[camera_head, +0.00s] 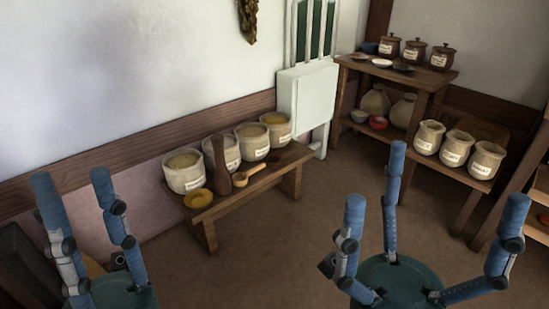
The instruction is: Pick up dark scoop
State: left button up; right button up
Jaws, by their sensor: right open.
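A small dark brown object that looks like the dark scoop (275,160) lies on the low wooden bench (208,226), near its right end. It is too small to make out clearly. A lighter wooden scoop (243,178) lies to its left on the same bench. My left gripper (73,180) is at the lower left, fingers up and apart, with nothing seen between them. My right gripper (432,190) is at the lower right, its fingers spread wide and empty. Both grippers appear nearer to the camera than the bench and apart from the scoop.
Several labelled sacks (184,171) line the back of the bench. A tall dark brown pestle-like object (221,165) and a yellow dish (198,198) stand in front. A shelf (432,78) with pots stands at the back right, and more sacks (457,148) beside it. The middle floor is clear.

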aim_at(273, 161)
jog(key=i+u, duration=0.1)
jog(key=i, duration=0.9)
jog(key=i+l+u, duration=0.1)
jog(key=i, duration=0.95)
